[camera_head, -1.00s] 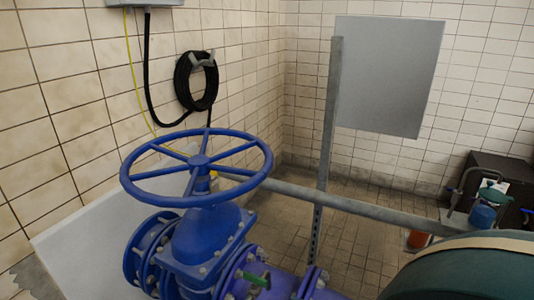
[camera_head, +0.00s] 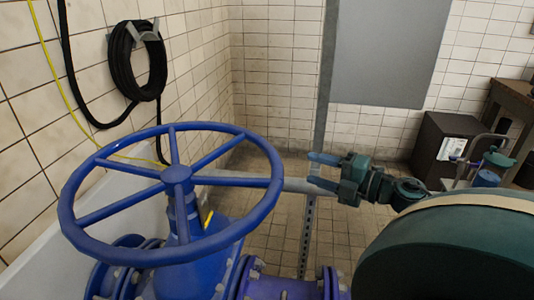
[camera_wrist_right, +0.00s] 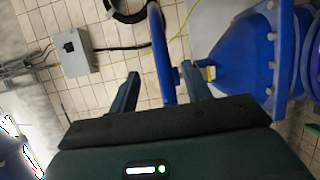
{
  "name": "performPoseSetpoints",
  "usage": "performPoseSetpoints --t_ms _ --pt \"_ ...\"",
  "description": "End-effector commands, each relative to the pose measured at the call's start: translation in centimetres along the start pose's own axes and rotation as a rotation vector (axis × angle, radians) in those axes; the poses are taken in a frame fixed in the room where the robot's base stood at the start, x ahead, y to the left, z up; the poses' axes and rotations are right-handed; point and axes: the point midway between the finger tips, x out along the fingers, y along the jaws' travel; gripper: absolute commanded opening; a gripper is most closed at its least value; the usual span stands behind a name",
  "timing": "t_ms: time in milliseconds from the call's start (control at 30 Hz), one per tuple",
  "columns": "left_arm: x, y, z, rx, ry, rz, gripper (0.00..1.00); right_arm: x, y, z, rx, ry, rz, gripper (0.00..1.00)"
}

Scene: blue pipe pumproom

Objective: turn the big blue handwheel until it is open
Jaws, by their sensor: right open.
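The big blue handwheel (camera_head: 177,174) lies nearly flat on top of a blue valve in the head view, with its hub and spokes clear. My right gripper (camera_head: 317,171) is open and empty to the right of the wheel, its fingers pointing left towards the rim. A gap shows between fingertips and rim. In the right wrist view the rim (camera_wrist_right: 160,55) shows edge-on, beyond and between the two open fingers (camera_wrist_right: 160,74). The blue valve body (camera_wrist_right: 235,62) is to the right there. My left gripper is not in view.
A grey horizontal rail (camera_head: 265,183) and an upright post (camera_head: 323,90) stand behind and right of the wheel. A black hose coil (camera_head: 137,62) hangs on the tiled left wall. A dark box (camera_head: 445,150) stands at the far right. Floor behind the valve is clear.

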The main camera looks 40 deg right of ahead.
Motion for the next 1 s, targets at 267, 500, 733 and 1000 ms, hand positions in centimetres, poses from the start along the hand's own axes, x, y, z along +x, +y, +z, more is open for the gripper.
performPoseSetpoints --t_ms 267,500,733,1000 --pt "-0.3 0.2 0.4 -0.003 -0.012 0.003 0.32 4.5 0.2 0.0 -0.002 0.003 0.003 0.49" --pt "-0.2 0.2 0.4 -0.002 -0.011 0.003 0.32 9.1 0.1 0.1 0.0 -0.001 0.004 0.49" --pt "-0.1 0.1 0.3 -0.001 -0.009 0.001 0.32 11.8 0.1 0.0 0.002 -0.002 0.003 0.49" --pt "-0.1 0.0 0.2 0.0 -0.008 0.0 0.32 12.9 0.0 0.0 0.002 -0.002 0.001 0.49"
